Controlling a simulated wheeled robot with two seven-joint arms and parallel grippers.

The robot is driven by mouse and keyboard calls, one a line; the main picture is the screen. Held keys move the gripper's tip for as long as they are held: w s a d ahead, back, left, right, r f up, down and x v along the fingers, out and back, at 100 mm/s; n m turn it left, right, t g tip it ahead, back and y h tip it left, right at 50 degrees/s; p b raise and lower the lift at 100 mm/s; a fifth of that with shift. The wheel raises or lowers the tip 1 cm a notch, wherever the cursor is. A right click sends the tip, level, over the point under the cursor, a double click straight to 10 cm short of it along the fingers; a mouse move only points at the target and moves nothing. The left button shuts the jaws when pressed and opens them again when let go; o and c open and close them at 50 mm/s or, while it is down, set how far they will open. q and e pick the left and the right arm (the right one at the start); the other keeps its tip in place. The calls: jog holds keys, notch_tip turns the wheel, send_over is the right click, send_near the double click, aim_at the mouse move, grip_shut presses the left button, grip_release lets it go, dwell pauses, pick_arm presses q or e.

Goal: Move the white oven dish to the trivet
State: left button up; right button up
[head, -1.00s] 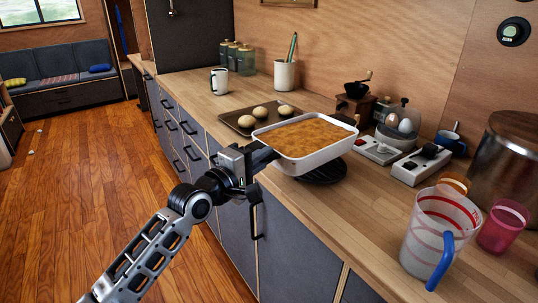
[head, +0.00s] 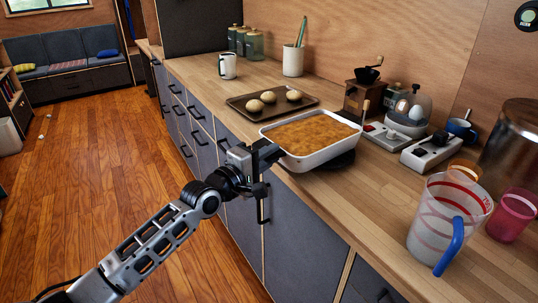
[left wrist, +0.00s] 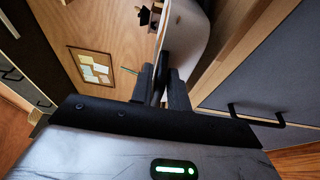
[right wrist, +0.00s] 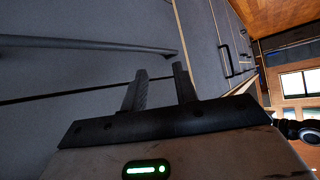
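The white oven dish (head: 310,157), filled with browned food, is over the black round trivet (head: 343,160) on the counter. The trivet shows only at the dish's right side; the rest is hidden. I cannot tell whether the dish touches it. My left gripper (head: 272,152) is at the dish's near left end, shut on its rim. In the left wrist view, the fingers (left wrist: 163,88) close around the rim of the white dish (left wrist: 187,35). My right gripper (right wrist: 160,85) has its fingers apart and empty, facing grey cabinet fronts; it is not in the head view.
A baking tray (head: 240,108) with buns lies behind the dish. A coffee grinder (head: 364,92), an egg cooker (head: 408,110) and white power switches (head: 430,152) stand to the right. A measuring jug (head: 440,215) stands at front right. Bare counter lies between jug and dish.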

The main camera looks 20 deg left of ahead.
pick_arm(q)
jog(key=shift+o, duration=0.9)
jog(key=shift+r, duration=0.15)
jog(key=v, duration=1.2)
jog(key=s+d+f+m+g+y, duration=0.1)
jog(key=s+d+f+m+g, duration=0.2)
jog(key=s+d+f+m, duration=0.2)
jog(key=s+d+f+m+g+y, duration=0.2)
jog(key=s+d+f+m, duration=0.3)
jog(key=s+f+m, duration=0.6)
notch_tip(320, 180, down, 7)
jog(key=shift+s+d+g+y, duration=0.3)
jog(key=shift+s+g, duration=0.3)
jog(key=shift+s, duration=0.65)
